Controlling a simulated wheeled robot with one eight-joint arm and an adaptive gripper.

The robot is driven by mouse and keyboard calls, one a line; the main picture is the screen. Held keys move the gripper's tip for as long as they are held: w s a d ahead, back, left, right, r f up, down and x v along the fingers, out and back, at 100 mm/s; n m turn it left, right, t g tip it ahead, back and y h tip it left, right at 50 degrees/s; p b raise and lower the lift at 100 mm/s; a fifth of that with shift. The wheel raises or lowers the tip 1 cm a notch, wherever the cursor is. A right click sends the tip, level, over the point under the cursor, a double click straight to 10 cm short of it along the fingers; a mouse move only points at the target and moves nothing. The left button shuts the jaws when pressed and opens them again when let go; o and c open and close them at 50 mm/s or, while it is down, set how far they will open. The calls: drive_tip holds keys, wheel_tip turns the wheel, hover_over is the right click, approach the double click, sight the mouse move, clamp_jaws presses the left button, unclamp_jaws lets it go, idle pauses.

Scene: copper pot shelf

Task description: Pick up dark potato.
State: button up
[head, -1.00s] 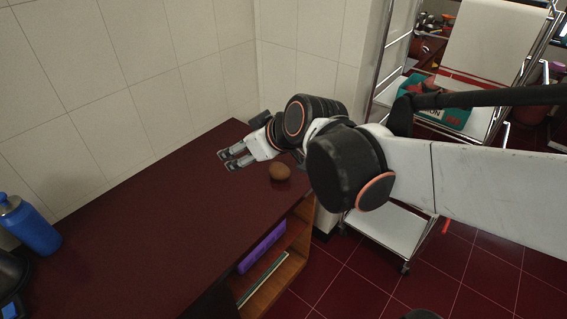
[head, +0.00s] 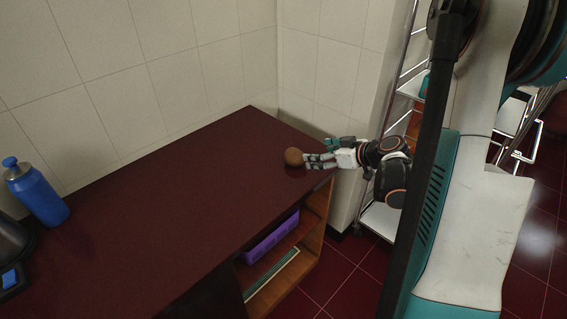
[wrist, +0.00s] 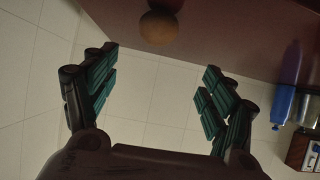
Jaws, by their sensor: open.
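The dark potato (head: 293,157) is a brown, rounded lump on the dark red counter (head: 190,190), near its far right end. My gripper (head: 308,162) is at the counter's right end, with its fingers pointing left at the potato. In the wrist view the potato (wrist: 157,28) shows at the top, beyond the fingertips and roughly midway between them. My gripper (wrist: 158,75) is open, with nothing between its fingers. In the head view the fingertips look very close to the potato; I cannot tell whether they touch it.
A blue bottle (head: 38,193) and a dark appliance (head: 12,255) stand at the counter's left end. A tiled wall (head: 160,80) runs behind the counter. Open shelves below hold a purple box (head: 270,236). The middle of the counter is clear.

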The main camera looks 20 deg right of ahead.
sight(300, 155)
drive_tip(key=x, duration=0.2)
drive_tip(key=f+b+x, duration=0.1)
drive_tip(key=x, duration=0.2)
drive_tip(key=b+x, duration=0.1)
drive_tip(key=x, duration=0.1)
drive_tip(key=shift+s+d+f, duration=0.1)
drive_tip(key=shift+d+f, duration=0.25)
drive_tip(key=shift+b+x, duration=1.5)
drive_tip(key=shift+x, duration=1.75)
drive_tip(key=shift+d+r, duration=0.15)
drive_tip(key=shift+r, duration=0.1)
drive_tip(key=shift+c, duration=0.6)
drive_tip(key=c, duration=1.1)
